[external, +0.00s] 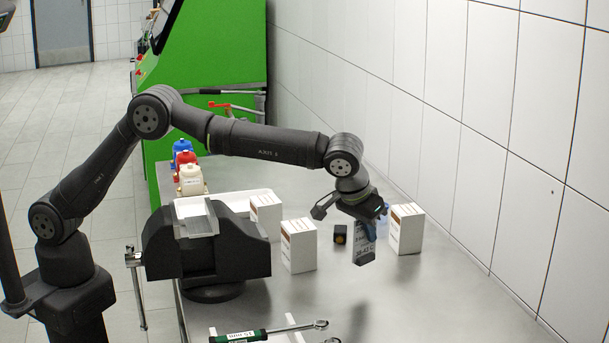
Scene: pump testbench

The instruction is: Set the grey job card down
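The grey job card (364,251) hangs tilted below my gripper (368,226), with dark print on its face. My gripper points down and appears shut on the upper part of the card, though the fingertips are small and partly hidden. The card's lower edge looks to be above the steel table (400,305); the exact gap is hard to tell.
White-and-brown boxes stand right of the card (407,230), left of it (299,246) and farther back (266,216).

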